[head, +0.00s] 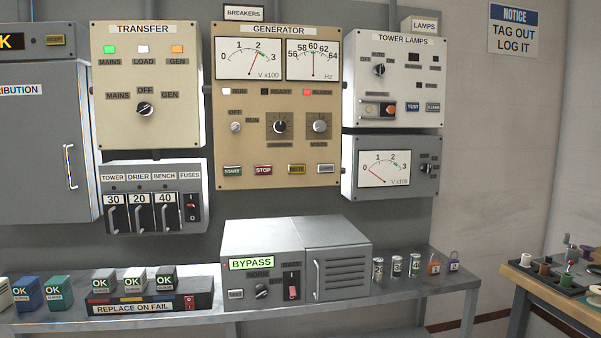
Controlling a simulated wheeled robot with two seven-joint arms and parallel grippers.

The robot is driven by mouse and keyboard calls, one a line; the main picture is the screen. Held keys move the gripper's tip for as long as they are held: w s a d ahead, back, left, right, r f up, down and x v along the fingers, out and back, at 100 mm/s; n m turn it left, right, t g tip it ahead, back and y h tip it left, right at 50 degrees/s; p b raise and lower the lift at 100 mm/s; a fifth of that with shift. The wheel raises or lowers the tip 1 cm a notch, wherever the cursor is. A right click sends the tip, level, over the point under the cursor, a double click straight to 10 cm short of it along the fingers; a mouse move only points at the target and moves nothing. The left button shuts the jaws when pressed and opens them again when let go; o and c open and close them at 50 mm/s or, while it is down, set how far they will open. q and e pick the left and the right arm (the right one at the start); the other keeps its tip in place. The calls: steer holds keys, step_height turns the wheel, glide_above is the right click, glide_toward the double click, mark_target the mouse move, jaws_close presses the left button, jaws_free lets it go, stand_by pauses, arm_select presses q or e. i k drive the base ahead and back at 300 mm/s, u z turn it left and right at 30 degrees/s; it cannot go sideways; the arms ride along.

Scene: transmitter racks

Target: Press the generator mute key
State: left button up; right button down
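The beige generator panel (270,187) hangs on the grey wall in the middle of the head view. Along its lower edge is a row of keys: a green START key (232,170), a pink STOP key (264,170), a yellow key (297,169) whose small label looks like MUTE, and a pale grey key (325,168) with a label too small to read. Above them are two dial meters, a row of small lamps with the left one white and the right one red, and several knobs. Nothing covers the keys. Neither of my grippers is in view.
A shelf (120,318) below holds a grey BYPASS unit (296,229), small OK blocks and several cylinders. The transfer panel (150,135) and tower lamps panel (393,110) flank the generator. A cluttered bench (560,308) stands at right. The space before the keys looks clear.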

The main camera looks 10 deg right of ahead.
mark_target(300, 168)
steer(key=z, duration=0.3)
steer(key=i, duration=1.05)
steer(key=u, duration=0.65)
